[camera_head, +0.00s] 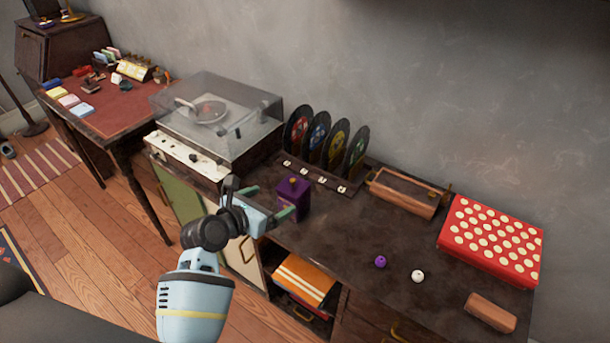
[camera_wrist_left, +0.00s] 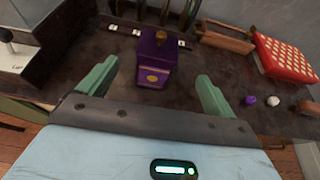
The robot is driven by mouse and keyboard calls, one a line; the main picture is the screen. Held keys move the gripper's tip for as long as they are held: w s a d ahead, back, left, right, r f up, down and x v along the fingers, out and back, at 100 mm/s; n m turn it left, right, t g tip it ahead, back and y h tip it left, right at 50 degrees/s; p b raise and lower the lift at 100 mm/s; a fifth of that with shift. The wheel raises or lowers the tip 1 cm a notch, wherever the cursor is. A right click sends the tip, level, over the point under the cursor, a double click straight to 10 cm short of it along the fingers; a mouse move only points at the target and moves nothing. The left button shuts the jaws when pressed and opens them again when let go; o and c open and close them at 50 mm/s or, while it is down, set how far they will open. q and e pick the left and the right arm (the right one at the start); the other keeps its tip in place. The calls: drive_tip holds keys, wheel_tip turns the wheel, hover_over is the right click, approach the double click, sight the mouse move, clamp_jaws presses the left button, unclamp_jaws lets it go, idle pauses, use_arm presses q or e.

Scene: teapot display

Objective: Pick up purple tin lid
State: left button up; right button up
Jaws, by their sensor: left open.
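The purple tin (camera_head: 297,201) stands upright on the dark cabinet top, in front of the record rack. Its purple lid (camera_head: 294,187) is on it, with a small gold knob on top. In the left wrist view the tin (camera_wrist_left: 154,72) stands ahead, between the lines of the two green fingers, with the lid (camera_wrist_left: 158,43) and its knob at the top. My left gripper (camera_head: 270,203) is open and empty, just left of and in front of the tin, and it also shows in the left wrist view (camera_wrist_left: 155,88). My right gripper is not in view.
A record player (camera_head: 215,120) stands left of the tin. Behind it, a rack holds several records (camera_head: 320,135). To the right are a wooden holder (camera_head: 405,192), a red dotted box (camera_head: 490,240), a purple ball (camera_head: 380,262), a white ball (camera_head: 418,276) and a wooden block (camera_head: 490,312). The cabinet's middle is clear.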

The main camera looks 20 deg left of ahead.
sight(291, 188)
use_arm(q)
drive_tip(key=x, duration=0.3)
drive_tip(key=shift+w+d+b, duration=0.1)
drive_tip(key=shift+w+b, duration=0.05)
drive_tip(key=shift+b, duration=0.15)
drive_tip(key=x, duration=0.3)
drive_tip(key=shift+w+b, duration=0.25)
drive_tip(key=shift+b, duration=0.05)
drive_tip(key=shift+w+f, duration=0.15)
drive_tip(key=shift+w, duration=0.3)
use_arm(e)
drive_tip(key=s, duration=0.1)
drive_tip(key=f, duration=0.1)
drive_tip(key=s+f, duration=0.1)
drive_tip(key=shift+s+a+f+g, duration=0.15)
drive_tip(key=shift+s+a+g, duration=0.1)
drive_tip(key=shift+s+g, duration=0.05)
use_arm(q)
drive_tip(key=shift+c, duration=0.4)
drive_tip(key=c, duration=1)
